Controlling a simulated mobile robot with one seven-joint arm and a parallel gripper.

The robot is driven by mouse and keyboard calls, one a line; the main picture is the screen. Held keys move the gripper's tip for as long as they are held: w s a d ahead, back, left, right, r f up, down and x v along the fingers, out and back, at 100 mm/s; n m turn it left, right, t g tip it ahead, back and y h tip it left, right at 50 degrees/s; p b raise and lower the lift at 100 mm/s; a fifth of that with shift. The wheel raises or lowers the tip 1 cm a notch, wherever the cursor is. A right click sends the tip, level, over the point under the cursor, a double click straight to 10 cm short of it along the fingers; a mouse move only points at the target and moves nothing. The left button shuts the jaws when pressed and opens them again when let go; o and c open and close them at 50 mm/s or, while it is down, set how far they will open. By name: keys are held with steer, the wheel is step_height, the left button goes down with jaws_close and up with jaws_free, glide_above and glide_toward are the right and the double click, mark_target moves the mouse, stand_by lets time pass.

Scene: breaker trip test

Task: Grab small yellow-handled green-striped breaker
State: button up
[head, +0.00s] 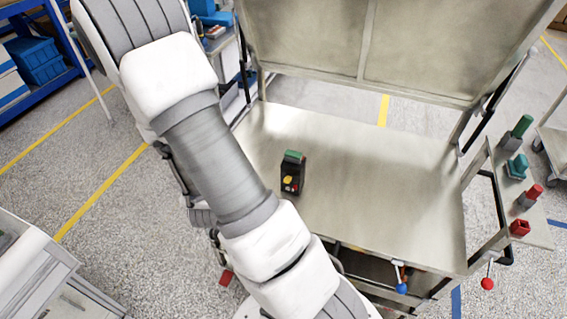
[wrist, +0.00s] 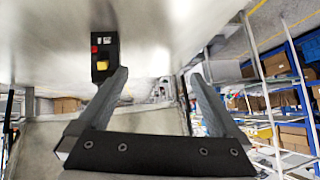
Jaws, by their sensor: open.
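The breaker (head: 291,178) is a small black block with a yellow handle, a red part and a green top, on the bare metal workbench (head: 380,190) near its left side. In the wrist view the breaker (wrist: 106,58) shows at the upper left, with its yellow and red parts visible and no green seen. My gripper (wrist: 160,76) is open and empty. In that view the breaker is beside and beyond the left fingertip, not between the fingers; I cannot tell the exact gap. In the head view my arm hides the gripper.
An upright metal panel (head: 310,40) stands along the bench's back. A right side shelf holds a green piece (head: 522,127), a teal piece (head: 517,166) and red pieces (head: 520,228). Levers with blue (head: 402,288) and red (head: 487,283) knobs stick out in front. The bench right of the breaker is clear.

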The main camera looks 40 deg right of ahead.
steer(key=s+d+f+h+p, duration=0.1)
steer(key=s+d+h, duration=0.4)
steer(key=s+d, duration=0.15)
steer(key=b, duration=0.6)
glide_toward(290, 172)
steer(key=w, duration=0.1)
steer(key=b+x, duration=0.5)
steer(key=b, duration=0.7)
steer(key=shift+d+b, duration=0.25)
steer(key=shift+b, duration=0.1)
steer(key=shift+w+d+f+g, duration=0.15)
steer(key=shift+w+d, duration=0.1)
steer(key=shift+d, duration=0.3)
steer(key=shift+w+d+f+g, duration=0.1)
steer(key=shift+w+d+g, duration=0.1)
steer(key=shift+d, duration=0.3)
steer(key=x, duration=0.2)
steer(key=b+x, duration=0.1)
steer(key=x, duration=0.1)
steer(key=shift+s+d+f, duration=0.1)
steer(key=shift+s+f, duration=0.1)
steer(key=shift+f, duration=0.05)
steer(key=shift+w+d+f, duration=0.15)
steer(key=shift+w+d, duration=0.1)
steer(key=shift+d, duration=0.15)
jaws_close()
